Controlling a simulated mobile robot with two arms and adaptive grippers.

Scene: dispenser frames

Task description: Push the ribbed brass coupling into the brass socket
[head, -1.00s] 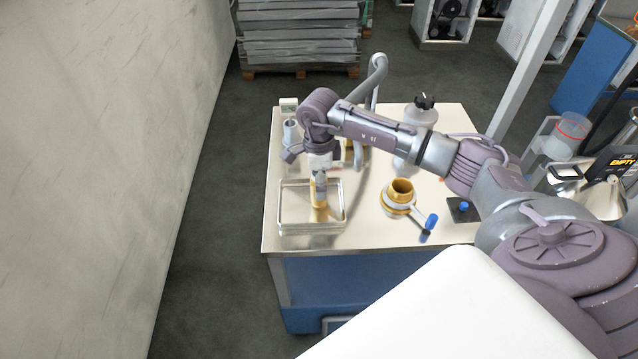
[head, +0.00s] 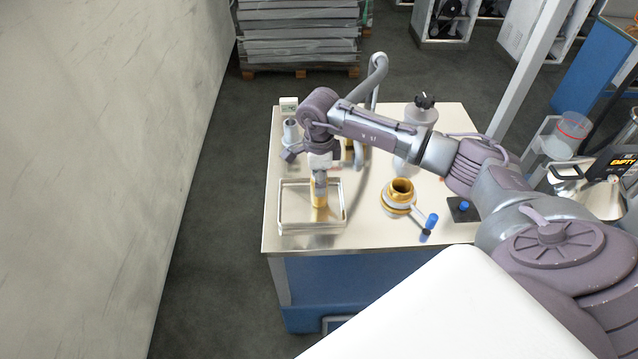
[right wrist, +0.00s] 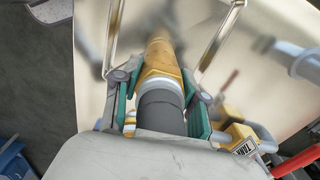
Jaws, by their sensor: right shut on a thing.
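The brass coupling (head: 319,198) is upright within the outline of the shallow metal tray (head: 281,208); I cannot tell whether it touches the tray floor. My right gripper (head: 320,181) points down over it and is shut on it. In the right wrist view my right gripper (right wrist: 161,95) has its green-padded fingers on both sides of the coupling (right wrist: 162,62), which has a dark grey section and a pale ring. The brass socket (head: 401,188), a round open-topped ring, stands on the table to the right of the tray. My left gripper is not in view.
A white bottle with a black cap (head: 424,117) stands behind the socket. A blue-knobbed dark block (head: 464,207) and a blue-ended handle (head: 431,221) are to its right. A grey cylinder (head: 290,132) stands at the back left. The tabletop (head: 365,225) between tray and socket is clear.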

